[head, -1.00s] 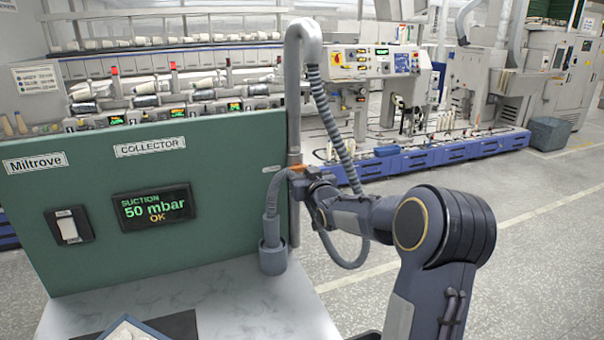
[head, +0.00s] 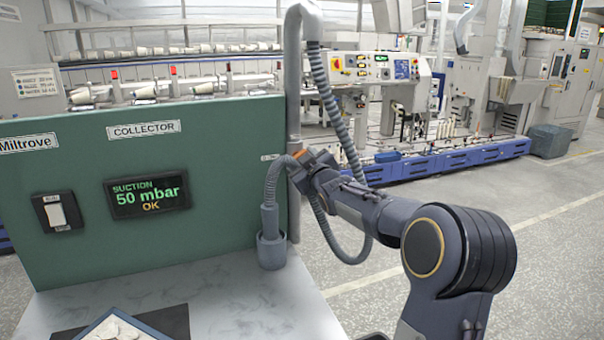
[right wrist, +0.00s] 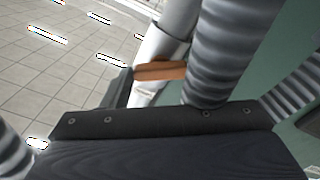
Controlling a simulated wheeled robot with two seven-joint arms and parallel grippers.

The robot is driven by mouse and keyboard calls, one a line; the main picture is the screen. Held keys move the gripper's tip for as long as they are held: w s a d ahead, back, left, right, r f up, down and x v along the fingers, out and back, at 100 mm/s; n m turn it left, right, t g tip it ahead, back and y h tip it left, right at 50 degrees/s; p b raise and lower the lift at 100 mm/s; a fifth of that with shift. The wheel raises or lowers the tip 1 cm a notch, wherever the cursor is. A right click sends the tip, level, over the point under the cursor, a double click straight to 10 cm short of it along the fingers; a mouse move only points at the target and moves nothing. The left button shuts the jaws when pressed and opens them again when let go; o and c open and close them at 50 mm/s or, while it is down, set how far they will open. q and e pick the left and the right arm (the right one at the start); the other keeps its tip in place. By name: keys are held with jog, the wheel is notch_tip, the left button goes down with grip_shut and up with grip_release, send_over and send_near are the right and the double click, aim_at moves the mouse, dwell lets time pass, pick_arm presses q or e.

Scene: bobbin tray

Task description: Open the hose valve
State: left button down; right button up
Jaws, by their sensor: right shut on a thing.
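The valve's orange lever (head: 301,153) is on the grey vertical pipe (head: 293,90) at the right edge of the green panel. My right gripper (head: 306,162) is shut on the orange lever beside the pipe. In the right wrist view the lever (right wrist: 160,71) shows as an orange bar across the pale pipe (right wrist: 163,38), beyond the dark gripper body. The fingertips are mostly hidden there. A grey ribbed hose (head: 335,110) hangs from the pipe top and loops below my wrist. Its other end stands in a grey cup (head: 271,251). My left gripper is not in view.
The green panel (head: 80,245) carries a display (head: 147,194) reading "SUCTION 50 mbar OK" and a switch (head: 58,213). A tray (head: 125,326) lies on the table (head: 235,300) at the front. Machines stand behind. Open floor lies to the right.

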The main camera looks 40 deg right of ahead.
jog(key=shift+n+b, duration=2.55)
jog(key=shift+n, duration=3.25)
jog(key=o, duration=1)
jog(key=b+v, duration=0.2)
jog(key=v, duration=0.6)
jog(key=shift+w, duration=0.1)
